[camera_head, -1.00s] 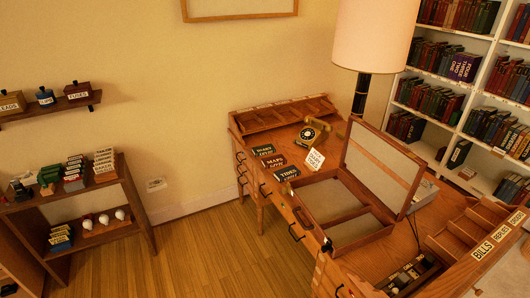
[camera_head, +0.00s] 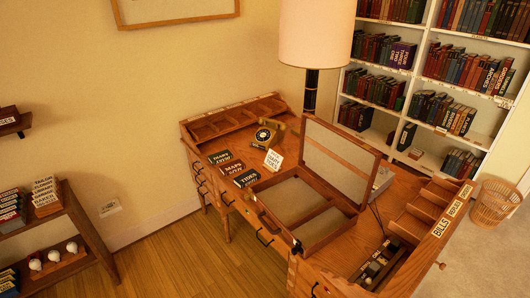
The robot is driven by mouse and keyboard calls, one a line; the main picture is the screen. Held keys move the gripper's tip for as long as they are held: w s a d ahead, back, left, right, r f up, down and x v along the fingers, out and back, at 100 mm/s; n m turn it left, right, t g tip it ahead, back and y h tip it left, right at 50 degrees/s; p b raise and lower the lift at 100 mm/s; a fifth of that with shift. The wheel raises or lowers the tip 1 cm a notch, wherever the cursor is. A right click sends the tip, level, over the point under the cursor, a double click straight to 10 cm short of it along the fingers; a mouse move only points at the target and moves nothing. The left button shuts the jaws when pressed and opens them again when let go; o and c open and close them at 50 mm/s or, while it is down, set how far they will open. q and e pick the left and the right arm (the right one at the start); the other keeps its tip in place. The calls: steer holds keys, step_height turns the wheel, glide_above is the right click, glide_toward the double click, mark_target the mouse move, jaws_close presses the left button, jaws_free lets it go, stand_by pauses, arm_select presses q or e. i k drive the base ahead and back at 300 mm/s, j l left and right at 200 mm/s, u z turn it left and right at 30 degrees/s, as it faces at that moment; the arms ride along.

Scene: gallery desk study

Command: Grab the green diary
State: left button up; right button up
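A dark, greenish book labelled like "DIARY" (camera_head: 220,158) lies flat near the left edge of the wooden desk (camera_head: 385,200). Its exact colour is hard to tell. A reddish-brown book that seems to read "MAPS" (camera_head: 232,168) lies just in front of it. A dark book labelled "TIDES" (camera_head: 246,178) lies in front of that. Neither of my grippers is in view.
An open wooden box (camera_head: 300,205) with its lid raised fills the desk's middle. Bare floor (camera_head: 190,245) lies at front left.

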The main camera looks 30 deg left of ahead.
mark_target(219, 157)
steer(key=i+j+z, duration=0.25)
steer(key=j+z, duration=0.15)
steer(key=j, duration=0.4)
steer(key=i+j+z, duration=0.15)
steer(key=j+z, duration=0.25)
steer(key=j, duration=0.4)
steer(key=j+z, duration=0.4)
steer(key=j, duration=0.45)
